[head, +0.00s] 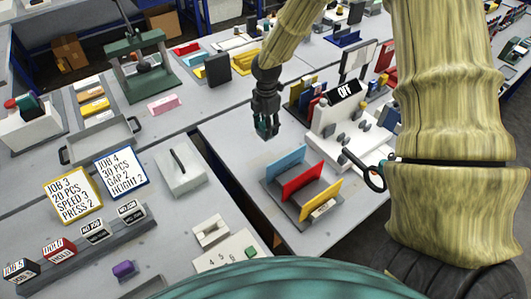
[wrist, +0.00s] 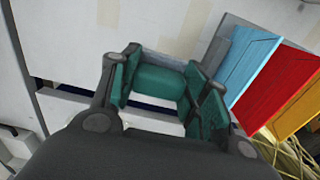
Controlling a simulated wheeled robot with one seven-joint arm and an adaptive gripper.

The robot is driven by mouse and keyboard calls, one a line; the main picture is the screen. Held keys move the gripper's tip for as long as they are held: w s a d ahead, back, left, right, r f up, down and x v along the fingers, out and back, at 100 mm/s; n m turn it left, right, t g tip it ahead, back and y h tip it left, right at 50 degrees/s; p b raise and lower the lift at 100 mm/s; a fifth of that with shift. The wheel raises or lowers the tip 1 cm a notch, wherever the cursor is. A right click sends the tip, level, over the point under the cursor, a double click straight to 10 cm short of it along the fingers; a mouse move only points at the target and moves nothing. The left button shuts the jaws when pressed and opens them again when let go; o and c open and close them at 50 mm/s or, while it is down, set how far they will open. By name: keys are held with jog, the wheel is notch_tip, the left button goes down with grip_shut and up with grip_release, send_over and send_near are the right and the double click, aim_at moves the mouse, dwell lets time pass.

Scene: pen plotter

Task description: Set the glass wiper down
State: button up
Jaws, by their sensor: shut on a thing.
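My gripper (head: 267,126) hangs above the grey table, left of the white machine with the OFF sign. In the wrist view its two fingers, with dark teal pads, stand on either side of a small teal block (wrist: 160,80), which I take to be the glass wiper. The fingers are shut on this block. It is held above the pale tabletop, and its underside is hidden. In the head view the block is too small to tell from the pads.
A rack with blue, red and yellow panels (head: 300,184) stands close, to the right in the wrist view. The white machine (head: 350,128) is right of my gripper. A dark gap (head: 237,193) separates two tables. Bare tabletop (head: 232,136) lies left of my gripper.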

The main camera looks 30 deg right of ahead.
jog(key=shift+f+p, duration=1.4)
jog(key=shift+f, duration=3.5)
jog(key=shift+f, duration=0.15)
jog(key=o, duration=1)
jog(key=shift+r, duration=0.2)
jog(key=shift+r+b, duration=1.8)
jog(key=shift+r, duration=4.15)
